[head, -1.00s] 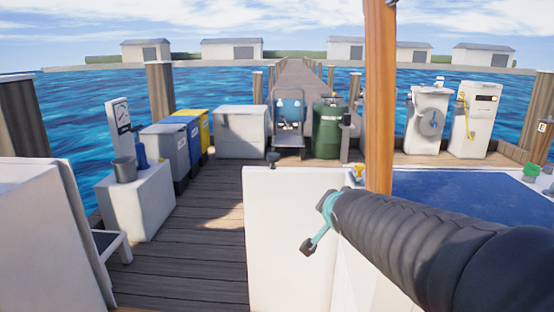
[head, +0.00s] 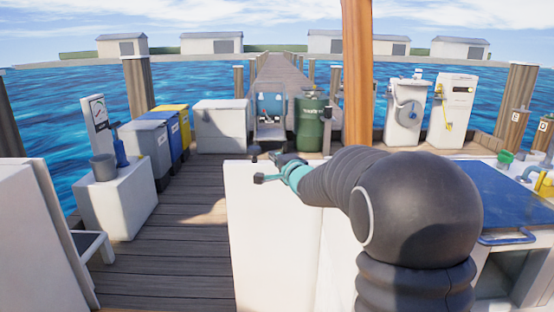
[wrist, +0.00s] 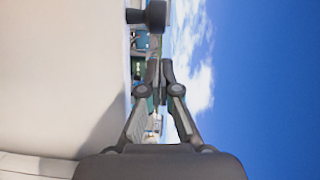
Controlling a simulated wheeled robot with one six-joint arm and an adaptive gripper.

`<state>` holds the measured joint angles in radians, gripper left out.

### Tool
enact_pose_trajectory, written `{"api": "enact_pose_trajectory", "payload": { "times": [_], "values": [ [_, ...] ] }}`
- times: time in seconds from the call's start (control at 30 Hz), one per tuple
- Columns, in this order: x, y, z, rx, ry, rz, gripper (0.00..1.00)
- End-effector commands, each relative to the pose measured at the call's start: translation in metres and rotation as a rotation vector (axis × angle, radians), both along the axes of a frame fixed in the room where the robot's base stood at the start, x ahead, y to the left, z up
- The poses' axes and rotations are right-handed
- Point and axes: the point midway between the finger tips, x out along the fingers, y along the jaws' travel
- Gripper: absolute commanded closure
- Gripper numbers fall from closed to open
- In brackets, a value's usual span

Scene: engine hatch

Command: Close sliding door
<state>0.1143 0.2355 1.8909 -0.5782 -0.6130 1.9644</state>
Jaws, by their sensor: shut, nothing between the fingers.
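A white upright panel (head: 275,235), seemingly the sliding door, stands at the centre of the head view. A small dark knob (head: 254,151) sits at its top edge. In the wrist view a pale surface (wrist: 60,75) fills the left side, and a black knob-like part (wrist: 154,15) shows beyond the fingertips. My gripper (head: 264,178) is shut and empty near the panel's top, just below the knob in the picture. Its fingers come together in the wrist view (wrist: 160,80). Whether they touch the panel or knob, I cannot tell. My arm hides part of the panel.
A wooden post (head: 357,75) rises behind my arm. A blue-topped counter (head: 425,190) with a rail is at the right. A white block (head: 117,203) and a white wall (head: 30,235) stand left. The wooden deck (head: 180,245) between is clear.

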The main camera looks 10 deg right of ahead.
Motion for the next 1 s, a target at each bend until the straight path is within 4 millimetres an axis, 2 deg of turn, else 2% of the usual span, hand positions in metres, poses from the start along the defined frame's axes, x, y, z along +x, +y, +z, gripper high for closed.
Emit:
{"api": "enact_pose_trajectory", "payload": {
  "times": [0.2,0.4,1.0],
  "values": [
    [0.036,0.007,-0.001,-0.001,0.001,0.0,1.0],
    [0.055,0.011,-0.001,-0.001,0.0,-0.001,1.0],
    [0.061,0.017,-0.002,-0.002,-0.001,-0.002,1.0]
  ]
}}
